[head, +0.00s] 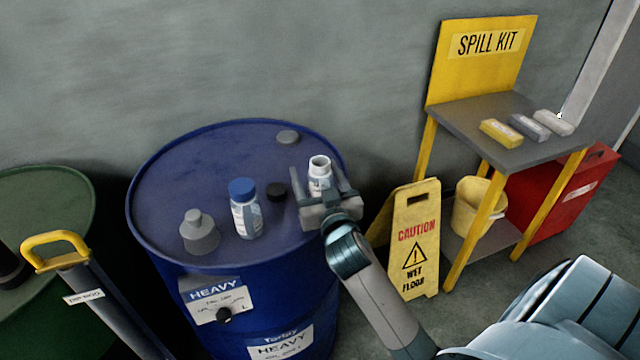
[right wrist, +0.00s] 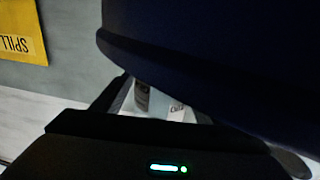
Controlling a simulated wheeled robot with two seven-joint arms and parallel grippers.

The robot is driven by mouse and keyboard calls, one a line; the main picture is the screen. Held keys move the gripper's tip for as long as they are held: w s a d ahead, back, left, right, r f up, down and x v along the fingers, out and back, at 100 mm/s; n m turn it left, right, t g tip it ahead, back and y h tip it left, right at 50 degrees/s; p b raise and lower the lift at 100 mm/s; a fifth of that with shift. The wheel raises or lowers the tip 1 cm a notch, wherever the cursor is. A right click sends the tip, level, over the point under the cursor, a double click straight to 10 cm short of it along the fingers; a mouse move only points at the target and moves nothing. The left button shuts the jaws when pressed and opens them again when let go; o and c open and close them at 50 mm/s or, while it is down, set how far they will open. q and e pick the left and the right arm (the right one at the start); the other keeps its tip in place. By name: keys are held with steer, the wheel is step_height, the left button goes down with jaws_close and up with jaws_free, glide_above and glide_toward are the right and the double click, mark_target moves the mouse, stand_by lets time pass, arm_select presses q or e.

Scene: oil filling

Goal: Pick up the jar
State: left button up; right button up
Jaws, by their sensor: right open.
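A white jar (head: 319,168) with an open top and no lid stands upright on the blue drum (head: 180,165), near its right side. My right gripper (head: 318,178) is open, with one finger on each side of this jar; I cannot tell whether they touch it. The right wrist view shows part of the jar (right wrist: 157,103) between the fingers, its lower part hidden by the gripper body. A second jar (head: 246,216) with a blue lid stands to the left on the drum. My left gripper is not in view.
A black cap (head: 277,191) lies between the jars. A grey container (head: 199,232) stands at the drum's front left, and a grey bung (head: 288,137) sits at the back. A yellow caution sign (head: 413,240) and spill kit stand (head: 470,118) are to the right.

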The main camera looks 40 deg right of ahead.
mark_target(315, 159)
stand_by(0.3)
steer(key=c, duration=1.1)
steer(key=shift+r, duration=0.15)
steer(key=shift+r, duration=0.3)
step_height(315, 159, up, 4)
steer(key=shift+f, duration=0.2)
steer(key=s+d+r, duration=0.1)
steer(key=d+r, duration=0.1)
steer(key=d, duration=0.1)
steer(key=s+d+r, duration=0.2)
steer(key=d, duration=0.2)
steer(key=s+d+r, duration=0.2)
steer(key=d, duration=0.1)
steer(key=shift+s+d+r, duration=0.15)
steer(key=shift+d+r, duration=0.05)
steer(key=shift+r, duration=0.05)
